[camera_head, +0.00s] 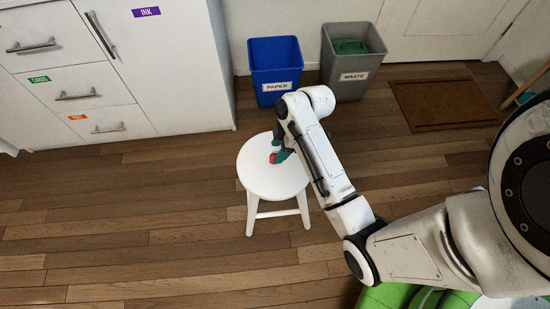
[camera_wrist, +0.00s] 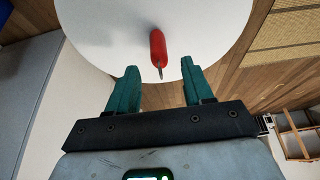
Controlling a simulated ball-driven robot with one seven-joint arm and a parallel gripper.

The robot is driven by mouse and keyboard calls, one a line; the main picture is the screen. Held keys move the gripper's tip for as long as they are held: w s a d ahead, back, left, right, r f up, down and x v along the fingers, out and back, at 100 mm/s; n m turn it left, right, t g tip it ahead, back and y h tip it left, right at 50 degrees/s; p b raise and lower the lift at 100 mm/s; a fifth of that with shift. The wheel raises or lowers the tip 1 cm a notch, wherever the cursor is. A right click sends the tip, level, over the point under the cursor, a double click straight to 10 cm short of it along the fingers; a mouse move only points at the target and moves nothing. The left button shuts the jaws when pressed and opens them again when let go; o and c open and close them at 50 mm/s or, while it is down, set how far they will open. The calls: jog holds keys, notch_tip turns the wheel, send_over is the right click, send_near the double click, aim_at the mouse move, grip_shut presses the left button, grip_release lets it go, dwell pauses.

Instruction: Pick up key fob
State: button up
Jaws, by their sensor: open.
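A red key fob (camera_wrist: 157,46) with a small metal tip lies on the round white stool (camera_wrist: 100,25). In the wrist view the fob lies beyond the fingertips, roughly in line with the gap between them. My gripper (camera_wrist: 160,75) is open and empty, with two teal fingers on either side of the gap. In the head view my gripper (camera_head: 279,148) is low over the stool (camera_head: 262,183), and a bit of the red fob (camera_head: 272,158) shows beside the fingers. The arm hides part of the stool's right side.
A blue paper bin (camera_head: 275,70) and a grey waste bin (camera_head: 350,65) stand behind the stool. A white cabinet (camera_head: 110,70) with drawers is at the back left. A brown mat (camera_head: 445,104) lies at the right. The wooden floor left of the stool is clear.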

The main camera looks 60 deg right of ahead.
aim_at(275, 155)
jog(key=x, duration=0.1)
jog(key=b+x, duration=0.2)
jog(key=x, duration=0.1)
jog(key=shift+s+d+f, duration=0.15)
jog(key=shift+s+d, duration=0.1)
jog(key=shift+s, duration=0.05)
jog(key=shift+w+a+f, duration=0.15)
jog(key=shift+w+f, duration=0.05)
jog(key=shift+f, duration=0.15)
grip_shut()
jog(key=shift+r, duration=0.15)
